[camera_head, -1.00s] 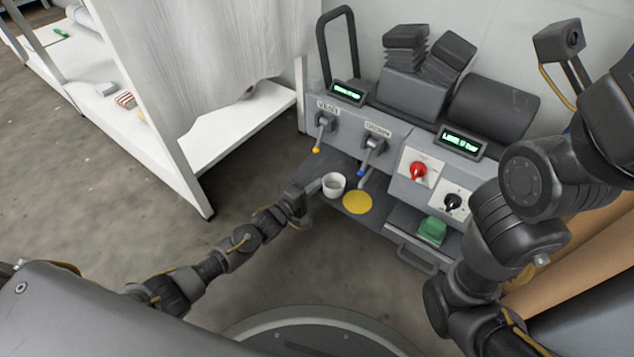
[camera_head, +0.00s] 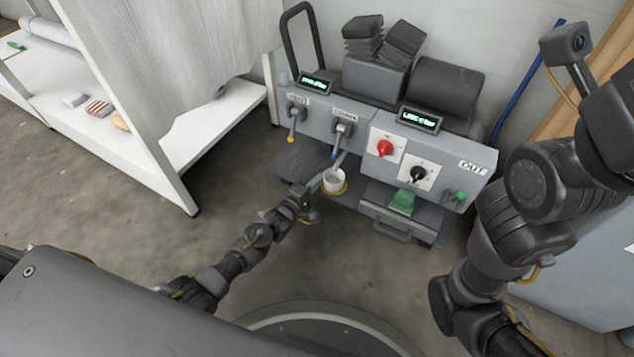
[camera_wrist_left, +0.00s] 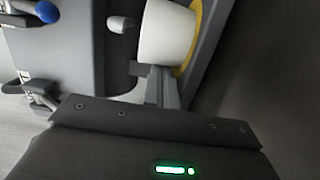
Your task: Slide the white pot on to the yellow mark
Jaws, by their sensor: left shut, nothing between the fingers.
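The white pot (camera_head: 334,183) stands upright on the press's grey shelf, over the yellow mark (camera_head: 340,193). Only a thin yellow rim shows around its base in the head view. In the left wrist view the pot (camera_wrist_left: 167,33) lies sideways in the picture, with a yellow arc of the mark (camera_wrist_left: 194,40) along its base. My left gripper (camera_head: 317,184) is shut and empty, at the pot's left side. Its fingertips (camera_wrist_left: 161,72) are right against or very near the pot; I cannot tell whether they touch. My right arm shows, but its gripper is out of view.
Above the shelf, a lever with a yellow tip (camera_head: 291,134) and a lever with a blue tip (camera_head: 339,145) hang from the press front. A red knob (camera_head: 384,148), a black knob (camera_head: 418,174) and a green block (camera_head: 402,201) are to the right. A white shelf unit (camera_head: 172,184) stands left.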

